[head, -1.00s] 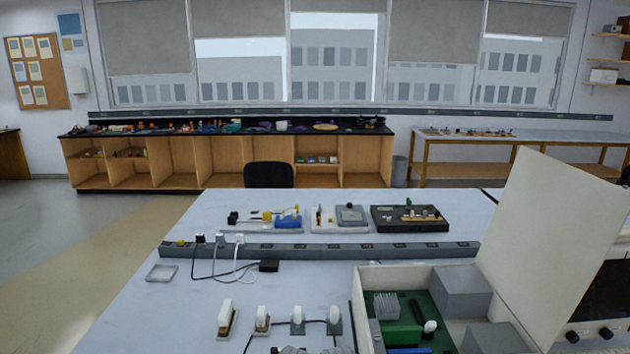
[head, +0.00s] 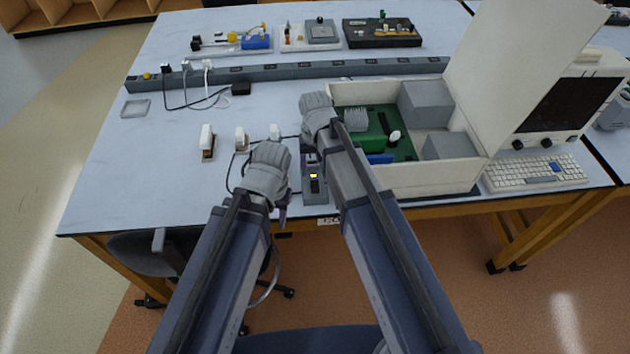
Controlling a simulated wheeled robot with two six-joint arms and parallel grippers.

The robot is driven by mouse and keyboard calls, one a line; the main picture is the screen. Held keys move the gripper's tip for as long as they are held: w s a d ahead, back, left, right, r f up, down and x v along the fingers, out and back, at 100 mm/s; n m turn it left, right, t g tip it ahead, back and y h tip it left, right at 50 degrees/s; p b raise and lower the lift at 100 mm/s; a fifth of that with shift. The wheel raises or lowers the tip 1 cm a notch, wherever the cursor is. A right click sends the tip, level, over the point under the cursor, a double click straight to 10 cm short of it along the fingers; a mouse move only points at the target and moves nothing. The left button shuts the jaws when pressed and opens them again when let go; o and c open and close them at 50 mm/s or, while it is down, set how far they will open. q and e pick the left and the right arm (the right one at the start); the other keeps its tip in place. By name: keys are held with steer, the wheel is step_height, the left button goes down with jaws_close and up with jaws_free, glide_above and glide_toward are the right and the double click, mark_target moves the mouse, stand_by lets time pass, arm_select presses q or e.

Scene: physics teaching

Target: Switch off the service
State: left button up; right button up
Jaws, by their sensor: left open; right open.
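A small grey unit (head: 313,190) with a lit yellow spot and a dark switch-like part stands at the front edge of the bench, between my two arms. A small label below it is partly readable. My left gripper (head: 268,162) is just left of this unit, over the bench. My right gripper (head: 315,104) is beyond it, near the left wall of the open computer case. Both appear empty; my wrists hide their fingertips. My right arm covers part of the unit's right side.
The open white case (head: 430,178) holds a green board (head: 385,133). A long grey socket strip (head: 290,72) with plugs and cables crosses the bench. Several white-topped switches (head: 207,138) stand left. A keyboard (head: 533,173) and monitor (head: 565,105) are right.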

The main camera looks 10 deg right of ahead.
mark_target(315, 189)
step_height(315, 189, down, 8)
steer(key=b, duration=0.7)
steer(key=shift+r, duration=0.2)
jaws_close()
